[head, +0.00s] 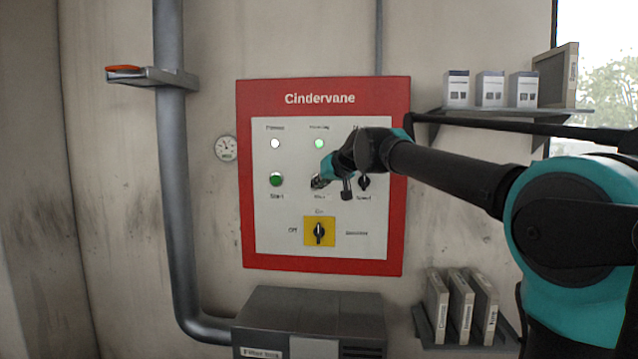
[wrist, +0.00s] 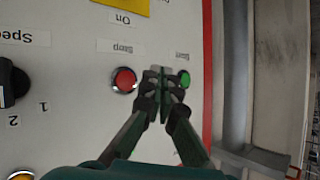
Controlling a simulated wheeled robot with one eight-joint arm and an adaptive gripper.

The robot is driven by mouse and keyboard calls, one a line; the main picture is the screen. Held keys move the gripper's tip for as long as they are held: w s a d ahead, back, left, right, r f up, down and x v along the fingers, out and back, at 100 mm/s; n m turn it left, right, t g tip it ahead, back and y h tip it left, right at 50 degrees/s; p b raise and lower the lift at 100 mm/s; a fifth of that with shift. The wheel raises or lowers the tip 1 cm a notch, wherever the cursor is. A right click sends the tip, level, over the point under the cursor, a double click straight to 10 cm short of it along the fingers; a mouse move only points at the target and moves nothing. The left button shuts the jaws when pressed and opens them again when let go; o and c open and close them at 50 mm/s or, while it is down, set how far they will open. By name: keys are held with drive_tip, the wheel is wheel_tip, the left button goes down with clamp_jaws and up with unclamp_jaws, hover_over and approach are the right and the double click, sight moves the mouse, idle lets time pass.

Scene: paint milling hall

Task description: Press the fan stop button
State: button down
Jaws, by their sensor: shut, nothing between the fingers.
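The red stop button (wrist: 124,79), labelled "Stop", shows in the wrist view, which is turned upside down. In the head view my gripper covers it. The green start button (wrist: 184,79) is to its right in the wrist view; it also shows at the left of the panel in the head view (head: 276,180). My gripper (wrist: 163,82) is shut and empty, its fingertips in front of the panel between the two buttons in the wrist view. It also shows in the head view (head: 319,183). I cannot tell whether the fingertips touch the panel.
The red-rimmed Cindervane panel (head: 391,250) carries a white lamp (head: 275,143), a lit green lamp (head: 319,143), a speed knob (head: 364,182) and a yellow-backed rotary switch (head: 319,231). A grey box (head: 310,305) sits below. A pipe (head: 172,180) runs left.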

drive_tip(key=w, duration=0.6)
drive_tip(key=shift+w+d, duration=0.1)
drive_tip(key=shift+w, duration=0.2)
idle(1.3)
drive_tip(key=shift+w, duration=0.25)
drive_tip(key=shift+w, duration=0.45)
idle(0.7)
idle(0.3)
drive_tip(key=shift+s, duration=0.9)
drive_tip(key=shift+s, duration=0.1)
drive_tip(key=s, duration=0.4)
drive_tip(key=shift+s, duration=0.4)
